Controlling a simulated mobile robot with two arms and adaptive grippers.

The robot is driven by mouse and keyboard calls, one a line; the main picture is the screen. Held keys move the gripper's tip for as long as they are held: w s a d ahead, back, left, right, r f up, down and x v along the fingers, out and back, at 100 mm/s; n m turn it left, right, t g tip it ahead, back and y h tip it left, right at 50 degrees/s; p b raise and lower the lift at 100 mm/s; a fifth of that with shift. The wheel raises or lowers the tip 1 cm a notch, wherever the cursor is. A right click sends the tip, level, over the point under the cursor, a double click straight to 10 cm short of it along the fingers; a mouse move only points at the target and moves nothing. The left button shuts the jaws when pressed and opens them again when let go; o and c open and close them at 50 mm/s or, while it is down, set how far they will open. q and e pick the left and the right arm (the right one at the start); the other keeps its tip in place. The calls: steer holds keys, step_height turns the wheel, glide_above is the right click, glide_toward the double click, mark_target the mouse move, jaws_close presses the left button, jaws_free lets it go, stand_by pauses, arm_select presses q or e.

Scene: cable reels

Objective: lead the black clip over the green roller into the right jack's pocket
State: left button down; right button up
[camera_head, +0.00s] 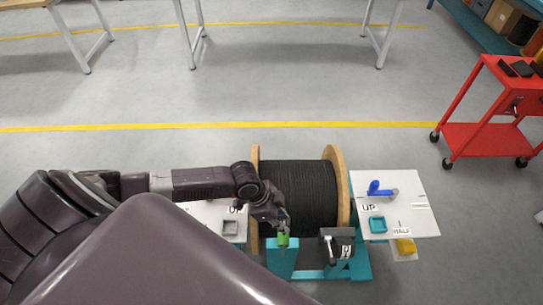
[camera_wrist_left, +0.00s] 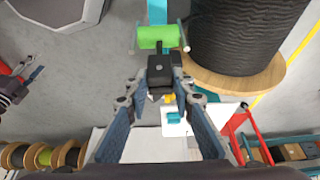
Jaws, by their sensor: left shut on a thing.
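The black clip (camera_wrist_left: 160,72) is between the fingertips of my left gripper (camera_wrist_left: 161,88) in the left wrist view; the gripper is shut on it. The green roller (camera_wrist_left: 156,37) shows just beyond the clip. In the head view my left gripper (camera_head: 280,222) is right at the green roller (camera_head: 283,239), in front of the black cable reel (camera_head: 298,195). I cannot tell whether the clip touches the roller. The right jack's white top (camera_head: 420,212) carries a teal square pocket (camera_head: 377,225), to the right of the gripper. My right gripper is not in view.
A blue handle (camera_head: 380,189) stands behind the teal pocket. A dark block with a white label (camera_head: 338,243) is between roller and right jack. A grey pocket (camera_head: 229,228) is on the left plate. A red cart (camera_head: 487,140) stands far right; the floor behind the reel is clear.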

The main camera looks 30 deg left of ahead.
arm_select(q)
steer(key=w+d+b, duration=0.2)
steer(key=w+d, duration=0.2)
steer(key=d, duration=0.2)
stand_by(0.3)
steer(key=shift+w+d, duration=0.1)
stand_by(0.6)
